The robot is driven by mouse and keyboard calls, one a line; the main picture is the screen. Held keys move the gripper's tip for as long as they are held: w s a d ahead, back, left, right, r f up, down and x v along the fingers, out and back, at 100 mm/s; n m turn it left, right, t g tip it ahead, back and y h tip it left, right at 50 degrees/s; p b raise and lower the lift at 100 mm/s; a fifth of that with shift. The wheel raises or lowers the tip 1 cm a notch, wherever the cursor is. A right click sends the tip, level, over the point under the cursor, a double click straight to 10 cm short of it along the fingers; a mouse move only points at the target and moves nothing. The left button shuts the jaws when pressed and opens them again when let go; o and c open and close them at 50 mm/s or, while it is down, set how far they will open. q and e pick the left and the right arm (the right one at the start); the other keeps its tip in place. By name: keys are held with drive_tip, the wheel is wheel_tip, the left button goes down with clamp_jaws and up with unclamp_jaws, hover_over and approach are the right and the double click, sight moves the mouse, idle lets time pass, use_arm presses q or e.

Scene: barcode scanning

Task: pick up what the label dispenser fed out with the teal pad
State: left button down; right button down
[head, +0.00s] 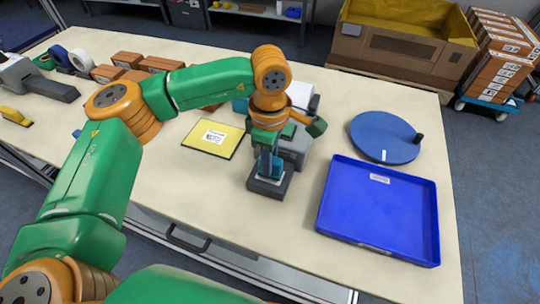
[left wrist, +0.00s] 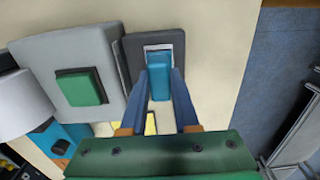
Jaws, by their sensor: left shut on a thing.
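My left gripper (head: 267,160) is shut on the teal pad (left wrist: 159,78), which sits between its two blue fingers in the left wrist view. The gripper points down over the dark outlet plate (head: 268,189) at the front of the grey label dispenser (head: 292,150). A pale label (left wrist: 158,47) shows at the end of the pad, on the plate. I cannot tell whether the pad touches it or it sticks to the pad. The dispenser body (left wrist: 65,60) has a green square button on top. My right gripper is not in view.
A yellow board (head: 230,147) with a barcode label lies left of the dispenser. A blue tray (head: 420,220) and a round blue turntable (head: 384,137) stand to the right. Brown boxes (head: 160,64) and tape rolls (head: 81,59) are at the back left. The front middle is clear.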

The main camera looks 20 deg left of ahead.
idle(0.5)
use_arm(q)
drive_tip(key=shift+f+b, duration=0.55)
drive_tip(key=shift+b, duration=0.05)
idle(0.4)
drive_tip(key=shift+s, duration=0.1)
idle(1.1)
wheel_tip(320, 180, up, 7)
drive_tip(key=p, duration=0.4)
drive_tip(key=shift+r+p, duration=0.1)
drive_tip(key=shift+p, duration=0.25)
